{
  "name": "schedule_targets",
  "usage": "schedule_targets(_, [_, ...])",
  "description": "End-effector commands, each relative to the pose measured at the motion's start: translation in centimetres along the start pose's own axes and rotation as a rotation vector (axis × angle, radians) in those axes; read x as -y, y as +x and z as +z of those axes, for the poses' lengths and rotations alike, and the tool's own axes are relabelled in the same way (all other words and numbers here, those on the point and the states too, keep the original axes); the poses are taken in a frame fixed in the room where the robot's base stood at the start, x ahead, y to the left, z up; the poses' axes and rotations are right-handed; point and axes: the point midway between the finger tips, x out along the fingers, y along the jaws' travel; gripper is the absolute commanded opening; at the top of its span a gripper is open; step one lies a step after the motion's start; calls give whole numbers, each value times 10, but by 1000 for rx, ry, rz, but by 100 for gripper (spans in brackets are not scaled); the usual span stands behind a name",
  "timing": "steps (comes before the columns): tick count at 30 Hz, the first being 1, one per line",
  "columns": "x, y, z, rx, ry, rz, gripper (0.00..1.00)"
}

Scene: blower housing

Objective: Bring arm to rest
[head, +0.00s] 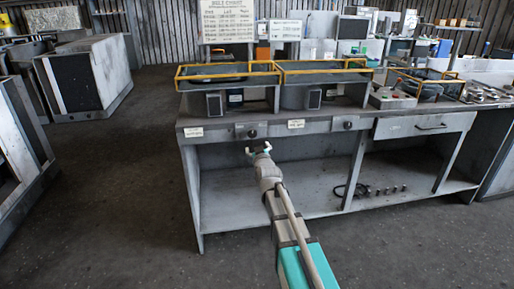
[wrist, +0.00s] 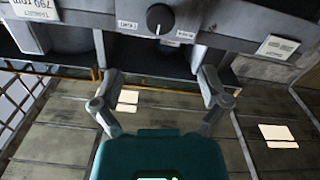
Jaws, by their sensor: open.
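My gripper (head: 259,150) is at the end of my extended arm, in front of the grey workbench (head: 222,158). It also shows in the wrist view (wrist: 157,84), with its two fingers spread apart and nothing between them. In the wrist view a black round knob (wrist: 160,18) on the bench's front panel lies just beyond the fingertips. In the head view this looks like the left knob (head: 252,133), above and slightly left of my gripper. I cannot tell the exact gap between fingers and panel.
A second knob (head: 348,125) and a drawer (head: 425,125) are farther right on the bench front. Yellow-railed trays (head: 228,70) stand on top. A cable (head: 352,190) and several small parts lie on the lower shelf. Grey cabinets (head: 85,75) stand left; the floor between is clear.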

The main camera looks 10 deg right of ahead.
Motion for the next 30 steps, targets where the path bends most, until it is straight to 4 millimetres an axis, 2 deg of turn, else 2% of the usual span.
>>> schedule_targets(8, [4,-7,10,52,9,-19,95])
schedule_targets(14, [14,-28,38,208,33,-70,95])
schedule_targets(23, [32,-90,98,566,82,-155,95])
schedule_targets(30, [41,-156,138,866,119,-194,95])
